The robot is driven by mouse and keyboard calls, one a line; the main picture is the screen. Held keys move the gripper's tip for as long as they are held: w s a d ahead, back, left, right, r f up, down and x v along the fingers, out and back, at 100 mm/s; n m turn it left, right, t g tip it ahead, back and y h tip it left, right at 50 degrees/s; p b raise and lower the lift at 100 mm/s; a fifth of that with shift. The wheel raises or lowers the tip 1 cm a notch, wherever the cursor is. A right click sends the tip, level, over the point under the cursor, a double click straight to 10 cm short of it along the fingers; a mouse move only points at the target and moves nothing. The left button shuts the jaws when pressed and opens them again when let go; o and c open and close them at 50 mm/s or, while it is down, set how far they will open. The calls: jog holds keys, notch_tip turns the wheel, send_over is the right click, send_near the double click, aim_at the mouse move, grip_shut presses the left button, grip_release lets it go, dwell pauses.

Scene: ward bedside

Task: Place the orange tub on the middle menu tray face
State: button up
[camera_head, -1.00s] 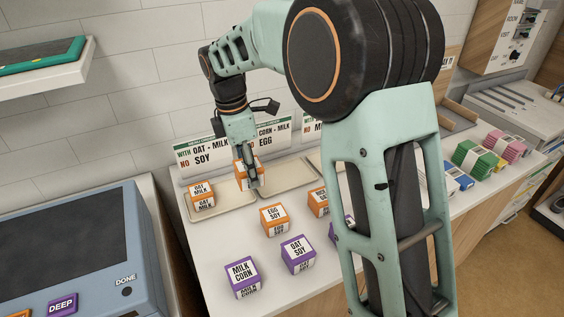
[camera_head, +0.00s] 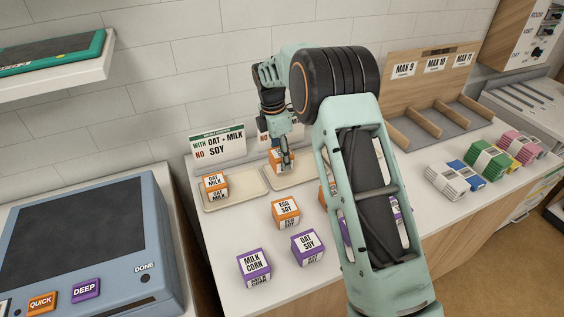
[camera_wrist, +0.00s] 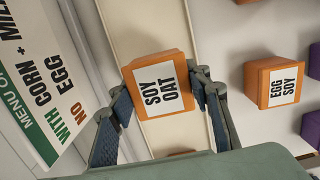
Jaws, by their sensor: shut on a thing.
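My gripper (camera_head: 286,163) is shut on an orange tub (camera_head: 275,157) with a white label. In the wrist view, my gripper (camera_wrist: 163,100) has a finger on each side of this tub (camera_wrist: 143,84), and its label reads SOY OAT. The tub is over the middle menu tray (camera_head: 285,183), toward its back left part; I cannot tell whether it touches the face. The cream tray face (camera_wrist: 140,30) shows behind the tub in the wrist view. The middle menu card (camera_wrist: 35,75) reads WITH CORN + MILK, NO EGG. My arm hides the tray's right part.
The left tray (camera_head: 256,190) holds an OAT MILK orange tub (camera_head: 214,187). An EGG SOY orange tub (camera_head: 286,211) stands in front of the trays. Purple tubs MILK CORN (camera_head: 254,265) and OAT SOY (camera_head: 307,244) stand nearer. A wooden divided rack (camera_head: 425,120) is at the back right.

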aim_at(278, 152)
jog(key=shift+w+d+f, duration=0.2)
jog(key=shift+w+f, duration=0.05)
jog(key=shift+f, duration=1.6)
jog(key=shift+f, duration=0.1)
jog(key=o, duration=1.4)
jog(key=r, duration=0.4)
jog(key=a+r, duration=0.1)
jog(key=r, duration=0.7)
jog(key=shift+s+a+r+b, duration=0.1)
jog(key=shift+s+a+b, duration=0.1)
jog(key=shift+s+b, duration=0.15)
jog(key=shift+w, duration=0.1)
